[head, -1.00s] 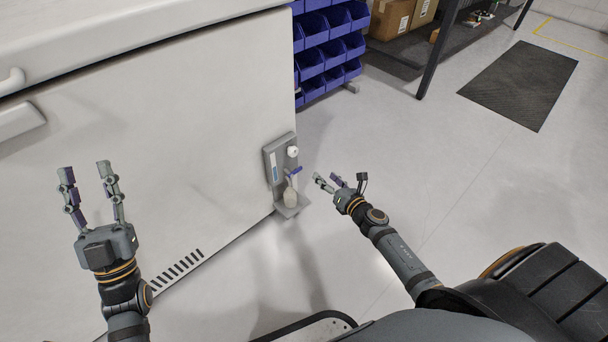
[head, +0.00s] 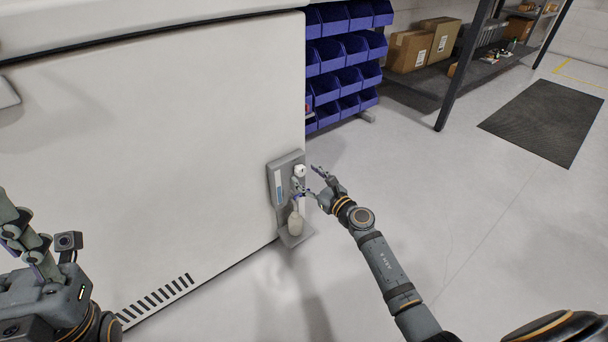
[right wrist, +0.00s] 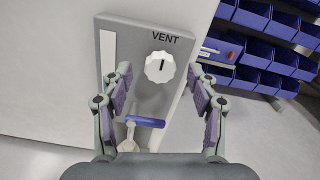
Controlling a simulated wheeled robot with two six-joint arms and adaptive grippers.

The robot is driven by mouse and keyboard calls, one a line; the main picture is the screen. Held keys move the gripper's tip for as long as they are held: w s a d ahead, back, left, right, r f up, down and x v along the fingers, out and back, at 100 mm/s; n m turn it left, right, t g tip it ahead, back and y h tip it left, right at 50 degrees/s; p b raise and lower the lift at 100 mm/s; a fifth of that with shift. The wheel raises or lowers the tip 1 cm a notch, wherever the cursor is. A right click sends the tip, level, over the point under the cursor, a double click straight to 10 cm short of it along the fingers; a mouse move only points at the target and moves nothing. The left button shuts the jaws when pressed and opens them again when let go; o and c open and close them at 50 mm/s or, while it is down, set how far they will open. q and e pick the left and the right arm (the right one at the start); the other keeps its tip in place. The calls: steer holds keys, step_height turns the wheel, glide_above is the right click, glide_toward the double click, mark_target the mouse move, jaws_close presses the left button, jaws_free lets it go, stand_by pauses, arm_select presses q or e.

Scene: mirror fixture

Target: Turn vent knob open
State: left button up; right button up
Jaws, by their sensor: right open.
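The white vent knob (right wrist: 159,67) has a scalloped edge and a short dark mark near its middle. It sits below the word VENT on a grey panel (right wrist: 125,25), and shows in the head view (head: 299,171). My right gripper (right wrist: 158,88) is open and empty. In the right wrist view the knob appears between and slightly beyond its fingertips, with no contact visible. In the head view the right gripper (head: 309,181) is close to the panel's right side. My left gripper (head: 18,240) is partly cut off at the left edge; its opening is unclear.
The panel is on a large white cabinet (head: 160,140). Blue bins (head: 345,50) stand behind.

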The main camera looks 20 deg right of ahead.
steer(key=shift+x, duration=1.1)
steer(key=c, duration=1.2)
